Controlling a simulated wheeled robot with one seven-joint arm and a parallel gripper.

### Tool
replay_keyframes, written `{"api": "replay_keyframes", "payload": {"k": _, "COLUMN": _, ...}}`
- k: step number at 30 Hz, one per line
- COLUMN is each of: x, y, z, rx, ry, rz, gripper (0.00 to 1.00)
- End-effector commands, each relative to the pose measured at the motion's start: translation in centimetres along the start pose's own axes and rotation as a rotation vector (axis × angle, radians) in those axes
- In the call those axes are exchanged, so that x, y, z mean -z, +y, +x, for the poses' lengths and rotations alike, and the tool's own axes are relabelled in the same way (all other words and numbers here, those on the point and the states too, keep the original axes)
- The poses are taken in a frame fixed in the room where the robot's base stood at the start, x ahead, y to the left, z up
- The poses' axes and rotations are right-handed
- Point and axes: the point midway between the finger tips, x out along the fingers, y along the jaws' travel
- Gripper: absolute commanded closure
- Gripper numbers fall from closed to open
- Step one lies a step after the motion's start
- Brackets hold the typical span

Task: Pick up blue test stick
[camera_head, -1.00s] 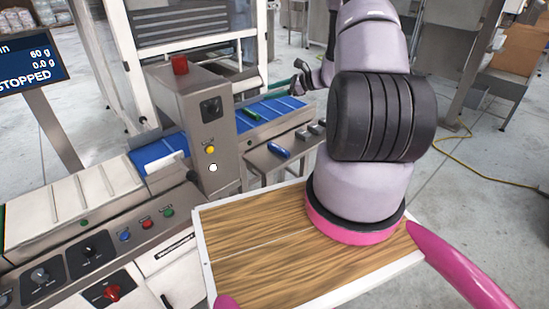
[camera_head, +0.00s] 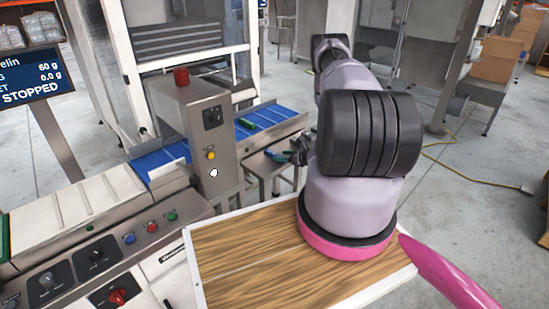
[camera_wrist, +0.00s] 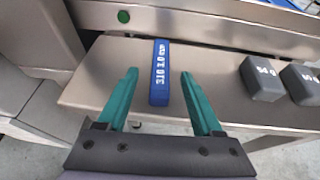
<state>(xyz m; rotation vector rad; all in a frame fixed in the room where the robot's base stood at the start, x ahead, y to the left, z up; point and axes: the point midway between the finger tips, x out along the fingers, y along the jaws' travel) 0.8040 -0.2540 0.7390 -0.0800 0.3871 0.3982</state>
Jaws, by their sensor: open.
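The blue test stick (camera_wrist: 160,75) lies on a grey metal shelf (camera_wrist: 110,75) in the wrist view, with white lettering on its top. My gripper (camera_wrist: 160,80) has its two teal fingers open, one on each side of the stick, with a gap to each; the stick lies lengthwise between them. I cannot tell whether the fingertips are level with the stick or above it. In the head view my gripper (camera_head: 290,156) is small and partly hidden by my arm, over the shelf beside the conveyor; the stick is hard to make out there.
Two grey weights (camera_wrist: 262,80) sit on the shelf to the right of the stick. A metal housing stands at the shelf's back. A green stick (camera_head: 247,123) lies on the blue conveyor belt (camera_head: 275,116).

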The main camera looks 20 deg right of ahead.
Motion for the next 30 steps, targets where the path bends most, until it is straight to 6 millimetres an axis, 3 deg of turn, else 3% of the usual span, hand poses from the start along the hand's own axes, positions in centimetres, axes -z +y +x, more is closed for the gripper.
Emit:
{"api": "replay_keyframes", "payload": {"k": 12, "x": -0.6, "y": -0.1, "z": 5.0, "rx": -0.003, "ry": 0.000, "rz": -0.001, "gripper": 0.32}}
{"api": "replay_keyframes", "payload": {"k": 20, "x": -0.6, "y": -0.1, "z": 5.3, "rx": -0.002, "ry": 0.000, "rz": 0.001, "gripper": 0.32}}
{"api": "replay_keyframes", "payload": {"k": 21, "x": -0.6, "y": -0.1, "z": 5.3, "rx": -0.002, "ry": 0.000, "rz": 0.000, "gripper": 0.40}}
{"api": "replay_keyframes", "payload": {"k": 26, "x": -0.7, "y": -0.1, "z": 5.3, "rx": -0.002, "ry": 0.000, "rz": 0.000, "gripper": 1.00}}
{"api": "replay_keyframes", "payload": {"k": 30, "x": -0.7, "y": -0.1, "z": 5.3, "rx": -0.002, "ry": 0.000, "rz": 0.000, "gripper": 1.00}}
